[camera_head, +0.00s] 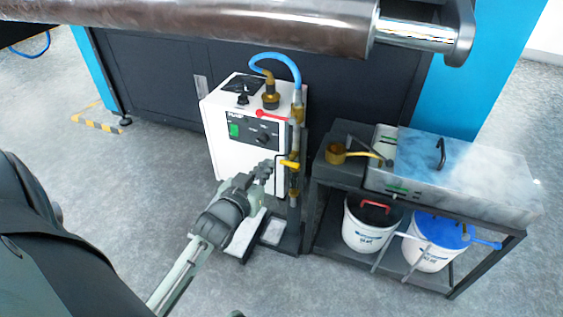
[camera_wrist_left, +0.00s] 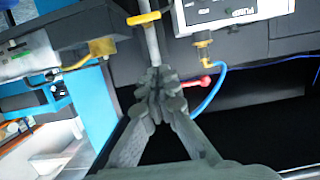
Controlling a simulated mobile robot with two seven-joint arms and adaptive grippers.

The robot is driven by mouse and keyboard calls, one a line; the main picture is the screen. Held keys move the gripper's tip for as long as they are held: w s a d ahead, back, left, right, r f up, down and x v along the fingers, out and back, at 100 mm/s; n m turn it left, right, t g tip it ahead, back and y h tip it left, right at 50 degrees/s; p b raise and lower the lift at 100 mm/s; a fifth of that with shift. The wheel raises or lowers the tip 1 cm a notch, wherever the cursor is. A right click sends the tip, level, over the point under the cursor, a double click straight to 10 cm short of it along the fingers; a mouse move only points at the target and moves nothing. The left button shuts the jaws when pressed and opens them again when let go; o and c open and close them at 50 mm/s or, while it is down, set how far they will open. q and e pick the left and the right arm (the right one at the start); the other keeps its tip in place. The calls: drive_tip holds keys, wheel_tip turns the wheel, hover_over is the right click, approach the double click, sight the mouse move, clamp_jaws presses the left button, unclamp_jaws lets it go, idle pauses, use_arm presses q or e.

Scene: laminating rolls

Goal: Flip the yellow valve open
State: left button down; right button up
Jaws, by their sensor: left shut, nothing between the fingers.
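The yellow valve handle (camera_head: 289,164) sits on the vertical pipe at the right side of the white machine, roughly crosswise to the pipe. My left gripper (camera_head: 266,168) is just left of it in the head view, shut and empty. In the left wrist view the gripper's closed fingertips (camera_wrist_left: 156,76) overlap the grey pipe, and the yellow handle (camera_wrist_left: 144,18) shows above them with a visible gap. I cannot tell whether the fingers touch the pipe. My right gripper is not in view.
The white machine (camera_head: 228,138) stands behind my gripper. To the right, a dark bench (camera_head: 333,173) bears a steamy metal tank (camera_head: 460,170); two white buckets (camera_head: 366,238) stand below.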

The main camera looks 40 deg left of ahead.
use_arm(q)
hover_over(281, 161)
drive_tip(key=s+d, duration=0.1)
drive_tip(key=s, duration=0.1)
wheel_tip(281, 161, down, 2)
drive_tip(key=f, duration=0.1)
drive_tip(key=shift+d+f+b, duration=0.15)
drive_tip(key=shift+f+b, duration=0.7)
drive_tip(key=shift+f, duration=0.9)
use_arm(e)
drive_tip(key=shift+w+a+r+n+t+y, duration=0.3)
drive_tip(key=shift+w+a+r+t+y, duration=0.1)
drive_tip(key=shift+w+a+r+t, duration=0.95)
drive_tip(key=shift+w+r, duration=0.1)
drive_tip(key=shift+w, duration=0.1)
